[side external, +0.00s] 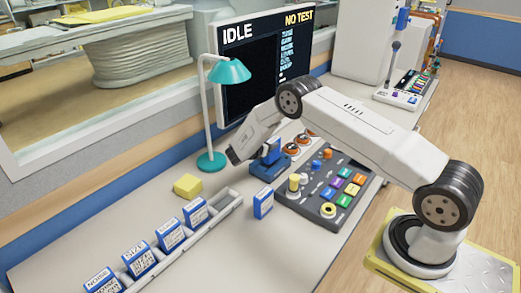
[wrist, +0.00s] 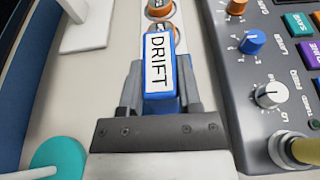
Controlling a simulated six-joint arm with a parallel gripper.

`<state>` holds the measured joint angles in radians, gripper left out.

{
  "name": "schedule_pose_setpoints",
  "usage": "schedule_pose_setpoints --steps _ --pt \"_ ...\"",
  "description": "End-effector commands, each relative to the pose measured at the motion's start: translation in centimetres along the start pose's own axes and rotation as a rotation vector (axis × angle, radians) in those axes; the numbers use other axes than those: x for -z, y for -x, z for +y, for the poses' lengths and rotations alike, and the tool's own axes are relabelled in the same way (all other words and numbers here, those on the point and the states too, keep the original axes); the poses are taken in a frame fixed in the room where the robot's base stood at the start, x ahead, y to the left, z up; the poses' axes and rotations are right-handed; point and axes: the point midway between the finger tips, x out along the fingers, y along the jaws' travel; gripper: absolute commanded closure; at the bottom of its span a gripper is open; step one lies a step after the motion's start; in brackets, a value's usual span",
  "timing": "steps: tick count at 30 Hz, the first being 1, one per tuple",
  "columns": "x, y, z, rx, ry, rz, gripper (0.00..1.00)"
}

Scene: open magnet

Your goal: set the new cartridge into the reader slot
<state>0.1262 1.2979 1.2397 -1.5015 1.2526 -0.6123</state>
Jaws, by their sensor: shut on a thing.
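My gripper (wrist: 160,100) is shut on a blue cartridge with a white label reading DRIFT (wrist: 158,62). In the side external view my gripper (side external: 258,158) is low over the desk, left of the button console. The held cartridge (side external: 272,151) shows there as a blue block just above a low blue base (side external: 268,168), which looks like the reader. Whether the cartridge is inside the slot or only over it, I cannot tell. Another blue-and-white cartridge (side external: 263,204) stands loose on the desk, nearer the camera.
A rack (side external: 232,203) holds several cartridges, with an empty place at its far end. A yellow block (side external: 187,186), a teal lamp (side external: 211,162) and a screen reading IDLE and NO TEST (side external: 265,65) are nearby. The knobbed console (side external: 328,190) borders the work on the right.

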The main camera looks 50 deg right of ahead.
Motion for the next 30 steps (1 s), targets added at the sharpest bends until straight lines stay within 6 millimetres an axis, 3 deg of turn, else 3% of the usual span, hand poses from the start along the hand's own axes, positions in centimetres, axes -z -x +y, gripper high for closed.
schedule_pose_setpoints --steps 8,18,30 --pt "0.7 -0.4 0.5 0.0 -0.001 0.0 1.0" --pt "3.5 -1.4 0.6 -0.001 0.0 -0.001 1.0" --pt "3.8 -1.4 0.6 -0.001 0.0 -0.001 1.0"
